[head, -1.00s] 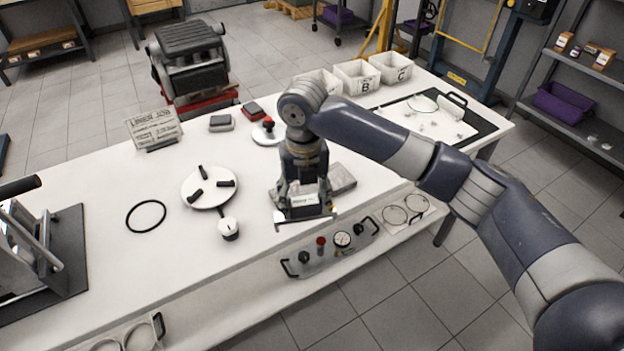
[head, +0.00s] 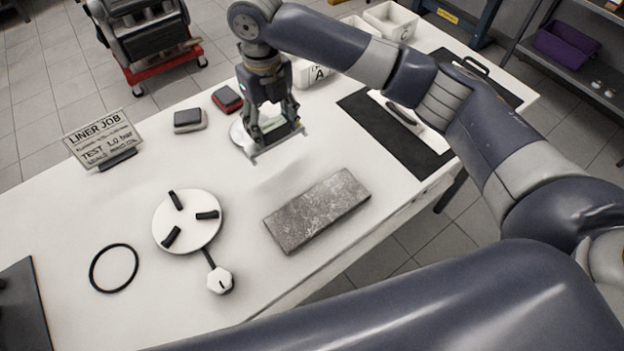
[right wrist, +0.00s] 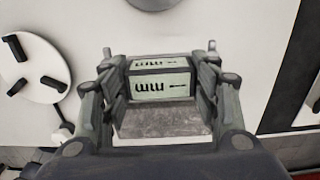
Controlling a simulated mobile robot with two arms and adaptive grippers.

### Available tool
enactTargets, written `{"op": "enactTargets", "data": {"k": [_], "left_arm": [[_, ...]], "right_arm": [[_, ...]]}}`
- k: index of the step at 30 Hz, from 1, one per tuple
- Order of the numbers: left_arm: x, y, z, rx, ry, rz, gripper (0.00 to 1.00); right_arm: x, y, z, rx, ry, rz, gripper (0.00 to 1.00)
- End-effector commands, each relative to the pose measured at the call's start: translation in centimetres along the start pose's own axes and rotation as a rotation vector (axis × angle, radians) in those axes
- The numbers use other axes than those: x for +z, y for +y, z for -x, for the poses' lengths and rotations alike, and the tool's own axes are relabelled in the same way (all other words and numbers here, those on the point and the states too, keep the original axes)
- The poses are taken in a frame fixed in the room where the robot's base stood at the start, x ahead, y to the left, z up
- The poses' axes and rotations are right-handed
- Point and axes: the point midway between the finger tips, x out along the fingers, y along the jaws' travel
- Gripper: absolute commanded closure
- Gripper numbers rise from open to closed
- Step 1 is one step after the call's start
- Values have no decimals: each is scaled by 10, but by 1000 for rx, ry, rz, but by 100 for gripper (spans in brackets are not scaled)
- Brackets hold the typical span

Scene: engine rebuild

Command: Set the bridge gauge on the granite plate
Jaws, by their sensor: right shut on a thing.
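My right gripper (head: 270,128) is shut on the bridge gauge (head: 277,143), whose thin lower bar shows at the fingertips in the head view. In the right wrist view the gauge (right wrist: 162,86) sits between the fingers, its pale face with dark "mm" marking toward the camera. The granite plate (head: 317,210) is a grey speckled slab lying flat on the white bench, its top bare. The gripper and gauge appear beyond the plate's back left edge in the head view, apart from it. My left gripper is not in view.
A white disc with three black pads (head: 187,221) and a small white knob (head: 220,281) lie left of the plate. A black ring (head: 113,268), a sign (head: 103,140) and a dark mat (head: 400,135) are also on the bench. Bench around the plate is mostly clear.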

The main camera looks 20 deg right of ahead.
Motion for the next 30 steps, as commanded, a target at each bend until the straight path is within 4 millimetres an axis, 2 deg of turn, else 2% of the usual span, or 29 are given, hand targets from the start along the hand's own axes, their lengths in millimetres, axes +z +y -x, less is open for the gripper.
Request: {"op": "enactTargets", "data": {"k": [6,10,14,22,25,30], "left_arm": [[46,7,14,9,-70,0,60],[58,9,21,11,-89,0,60],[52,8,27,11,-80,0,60],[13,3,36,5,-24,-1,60],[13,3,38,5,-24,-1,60],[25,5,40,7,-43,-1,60]], "right_arm": [[-35,-1,-1,0,1,1,80],[-61,-1,-3,0,1,2,80],[-88,-1,-5,0,1,1,80],[-141,0,-11,0,2,0,80],[-151,0,-12,0,-1,0,80],[-156,0,-18,1,1,-1,80]]}}
